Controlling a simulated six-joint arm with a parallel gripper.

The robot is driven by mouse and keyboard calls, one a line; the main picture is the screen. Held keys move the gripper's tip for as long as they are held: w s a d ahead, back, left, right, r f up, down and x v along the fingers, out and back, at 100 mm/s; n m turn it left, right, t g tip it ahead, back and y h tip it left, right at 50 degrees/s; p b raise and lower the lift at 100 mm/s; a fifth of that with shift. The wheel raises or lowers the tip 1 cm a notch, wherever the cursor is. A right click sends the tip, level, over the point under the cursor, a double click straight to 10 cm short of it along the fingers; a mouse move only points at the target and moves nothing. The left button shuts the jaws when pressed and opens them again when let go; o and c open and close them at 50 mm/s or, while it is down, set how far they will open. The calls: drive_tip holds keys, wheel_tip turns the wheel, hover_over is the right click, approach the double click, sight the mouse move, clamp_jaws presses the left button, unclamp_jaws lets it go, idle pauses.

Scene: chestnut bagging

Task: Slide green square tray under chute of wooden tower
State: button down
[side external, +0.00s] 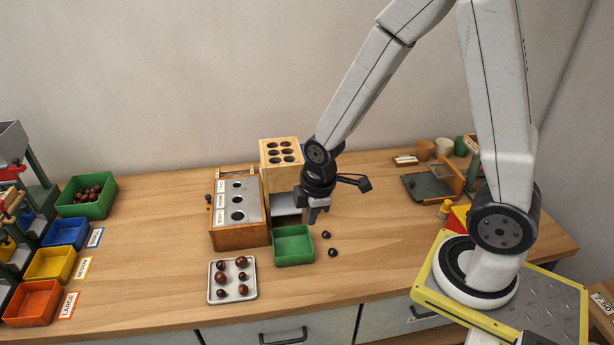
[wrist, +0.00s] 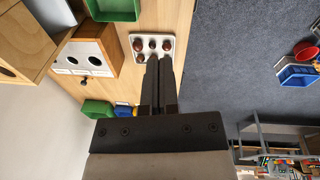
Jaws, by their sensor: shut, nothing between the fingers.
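The green square tray (side external: 296,262) sits empty on the table in front of the wooden tower (side external: 283,163), whose top has several round holes. The tower's grey chute (side external: 287,205) slopes down just behind the tray; whether the tray's back edge is under it I cannot tell.
A wooden box with a grey holed top (side external: 238,205) stands left of the tray. A white tray of chestnuts (side external: 233,292) lies in front left. Two loose chestnuts (side external: 332,253) lie right of the tray. A green bin of chestnuts (side external: 105,207) stands far left.

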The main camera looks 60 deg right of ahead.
drive_tip(key=w+f+n+g, duration=0.1)
drive_tip(key=w+f+n, duration=0.2)
drive_tip(key=f+n, duration=0.9)
drive_tip(key=shift+a+f+n+g, duration=0.2)
drive_tip(key=shift+n+g, duration=0.1)
drive_tip(key=shift+n, duration=2.4)
drive_tip(key=shift+f, duration=0.1)
wheel_tip(320, 180, down, 10)
drive_tip(key=shift+r, duration=0.1)
drive_tip(key=shift+w+d+r, duration=0.1)
drive_tip(key=shift+w+d, duration=0.7)
drive_tip(key=shift+w, duration=0.1)
drive_tip(key=shift+w+d, duration=0.6)
drive_tip(key=shift+w, duration=0.05)
